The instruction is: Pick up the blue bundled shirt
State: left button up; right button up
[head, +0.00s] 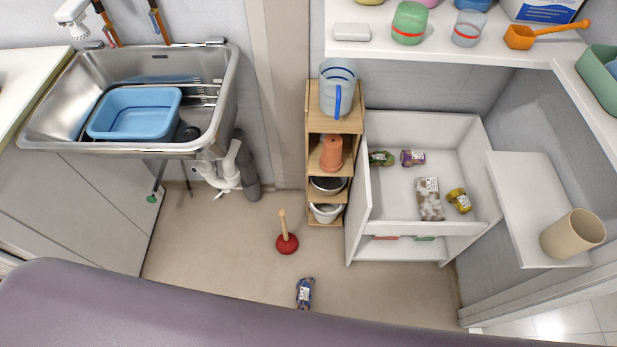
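A small blue bundle with a white label (304,292), which looks like the blue bundled shirt, lies on the beige floor at the lower middle of the head view. It is close to the curved purple edge at the bottom of the picture. Neither of my grippers shows in this view.
A red plunger (286,243) stands on the floor behind the bundle. An open white drawer (412,228) at the right holds several other bundles. A wooden shelf (323,221) stands left of it; a metal sink (60,135) is at the upper left. Floor left of the bundle is clear.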

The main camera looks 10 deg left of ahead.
aim_at(303, 292)
jog(key=k+u, duration=0.25)
jog(key=k, duration=1.05)
jog(key=i+l+u, duration=0.4)
jog(key=l, duration=0.25)
jog(key=i+l+u, duration=0.2)
jog(key=i+l, duration=0.1)
jog(key=l, duration=0.05)
